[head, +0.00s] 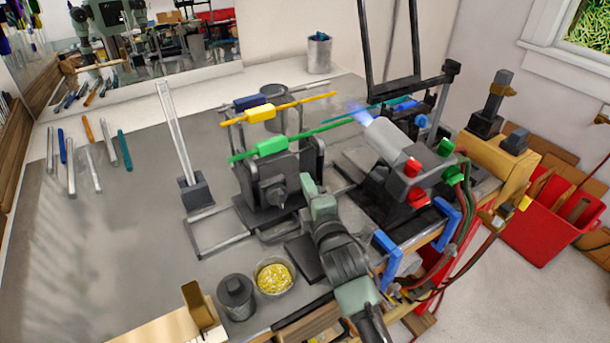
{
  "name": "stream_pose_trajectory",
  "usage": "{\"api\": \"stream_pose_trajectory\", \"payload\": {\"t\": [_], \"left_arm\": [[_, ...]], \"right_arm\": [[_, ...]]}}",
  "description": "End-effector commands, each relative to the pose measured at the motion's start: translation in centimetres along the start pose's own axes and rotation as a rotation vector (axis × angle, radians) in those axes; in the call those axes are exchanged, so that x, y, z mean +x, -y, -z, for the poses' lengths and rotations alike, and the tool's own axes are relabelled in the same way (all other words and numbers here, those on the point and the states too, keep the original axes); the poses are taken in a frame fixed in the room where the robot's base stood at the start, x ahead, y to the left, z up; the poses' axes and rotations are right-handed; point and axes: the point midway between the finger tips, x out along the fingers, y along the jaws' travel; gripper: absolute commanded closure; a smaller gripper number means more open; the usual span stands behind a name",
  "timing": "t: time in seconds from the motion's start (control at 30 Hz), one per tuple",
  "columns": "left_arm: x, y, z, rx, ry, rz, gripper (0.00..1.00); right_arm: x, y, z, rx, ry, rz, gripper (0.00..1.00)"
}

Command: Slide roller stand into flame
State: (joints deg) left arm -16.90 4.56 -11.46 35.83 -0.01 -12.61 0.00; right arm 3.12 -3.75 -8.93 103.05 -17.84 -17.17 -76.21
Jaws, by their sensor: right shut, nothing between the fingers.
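The roller stand (258,181) is a dark block with rollers on a metal base, in the middle of the bench in the head view. A green rod (247,153) and a yellow rod (292,104) lie across it at its top. The grey torch (388,141) stands to its right, and its blue flame (358,112) points left, close to the right end of the green rod. My right gripper (309,188) is shut and empty at the stand's near right side. I cannot tell whether it touches the stand. My left gripper is not in view.
A metal post (175,130) on a block stands left of the roller stand. A bowl of yellow pieces (273,277) and a dark canister (237,296) are near the front edge. Several loose rods lie at left. Red and green hoses hang from the torch. The left bench is mostly clear.

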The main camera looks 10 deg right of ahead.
Motion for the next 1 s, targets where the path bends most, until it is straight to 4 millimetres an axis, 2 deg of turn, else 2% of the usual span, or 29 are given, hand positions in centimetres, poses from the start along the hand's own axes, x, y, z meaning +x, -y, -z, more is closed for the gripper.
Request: {"api": "stream_pose_trajectory", "payload": {"t": [0.2, 0.57, 0.83, 1.0], "left_arm": [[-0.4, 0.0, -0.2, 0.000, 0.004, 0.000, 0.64], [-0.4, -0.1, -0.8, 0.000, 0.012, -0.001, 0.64], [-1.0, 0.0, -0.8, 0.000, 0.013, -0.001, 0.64], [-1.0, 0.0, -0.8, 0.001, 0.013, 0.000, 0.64]], "right_arm": [[1.5, 0.0, 0.1, 0.003, -0.001, 0.000, 1.00], [1.6, 0.0, -0.1, 0.001, 0.000, 0.001, 1.00], [2.6, 0.0, -4.0, -0.006, 0.001, 0.000, 1.00], [2.8, 0.0, -4.7, 0.000, 0.001, 0.001, 1.00]]}}
